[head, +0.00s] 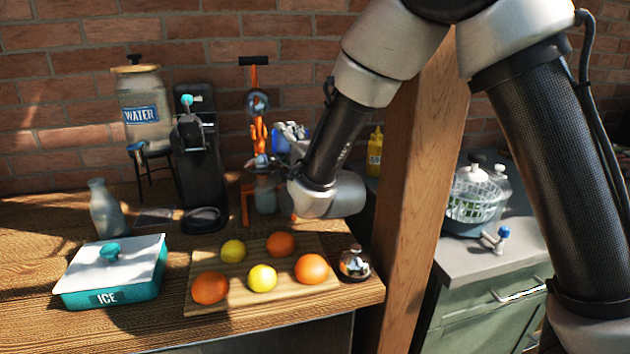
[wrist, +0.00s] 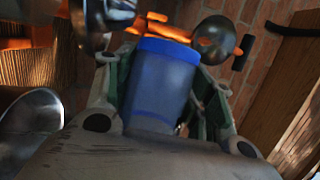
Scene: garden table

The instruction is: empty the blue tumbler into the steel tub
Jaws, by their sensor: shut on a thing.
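The blue tumbler (wrist: 163,82) stands between the two fingers of my gripper (wrist: 163,70) in the wrist view, and the fingers are closed on its sides. In the head view only a small blue patch of the tumbler (head: 279,139) shows beside my gripper (head: 291,133), above the table's back part and near the orange press. My wrist hides much of both. The tumbler's contents cannot be seen. A rounded shiny metal shape (wrist: 30,118) at the left of the wrist view may be the steel tub. I cannot make out the tub in the head view.
An orange hand press (head: 258,130) and a black machine (head: 198,160) stand left of my gripper. A wooden post (head: 420,180) rises at right.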

